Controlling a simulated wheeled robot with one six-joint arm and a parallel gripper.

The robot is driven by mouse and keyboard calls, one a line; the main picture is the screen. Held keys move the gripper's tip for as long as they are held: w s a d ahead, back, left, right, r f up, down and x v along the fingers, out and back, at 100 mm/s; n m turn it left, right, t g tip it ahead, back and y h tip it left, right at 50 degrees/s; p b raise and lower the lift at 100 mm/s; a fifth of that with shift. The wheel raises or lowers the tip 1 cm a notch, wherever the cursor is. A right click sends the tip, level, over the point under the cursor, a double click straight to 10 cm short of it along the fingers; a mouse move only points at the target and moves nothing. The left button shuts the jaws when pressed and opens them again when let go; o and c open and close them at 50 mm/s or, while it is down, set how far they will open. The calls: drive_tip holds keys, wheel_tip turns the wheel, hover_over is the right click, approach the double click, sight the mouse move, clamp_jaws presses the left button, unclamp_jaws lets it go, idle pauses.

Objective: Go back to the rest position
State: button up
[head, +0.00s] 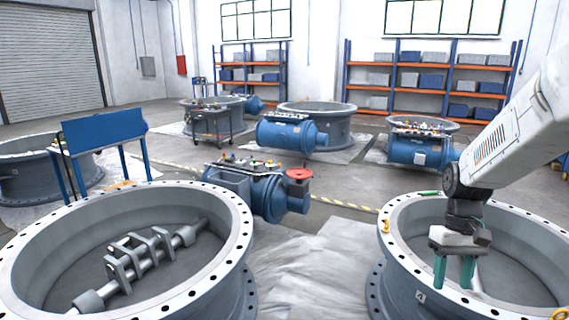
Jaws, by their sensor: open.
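My gripper (455,272) hangs at the right, pointing down, with two teal fingers set apart and nothing between them. In the picture it overlaps the inside of the right grey valve ring (404,262). The height of the fingers over the ring's floor is hard to judge. My white arm comes in from the right edge. A small green item (429,193) and a yellow item (386,226) lie on the ring's rim. The left grey valve ring (228,215) is large and holds a shaft with brackets (140,257).
A blue actuator (268,192) with a red handwheel (299,174) stands behind the rings. A blue stand (104,126) is at the left. Pale sheeting (305,268) covers the floor between the front rings. A tool cart (212,126), more valves and orange shelves (430,90) are farther back.

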drive_tip(key=s+a+r+t, duration=0.2)
drive_tip(key=s+a+r, duration=0.4)
drive_tip(key=s, duration=0.2)
drive_tip(key=s+a+r+t+h, duration=0.1)
drive_tip(key=s+a+r+t, duration=0.1)
drive_tip(key=s+a+r, duration=0.3)
drive_tip(key=s+a, duration=0.2)
drive_tip(key=s, duration=0.2)
drive_tip(key=shift+s+a+r+n+t, duration=0.25)
drive_tip(key=shift+r+n+t, duration=0.05)
drive_tip(key=shift+r+n, duration=0.1)
drive_tip(key=shift+c, duration=1.4)
drive_tip(key=shift+d, duration=0.1)
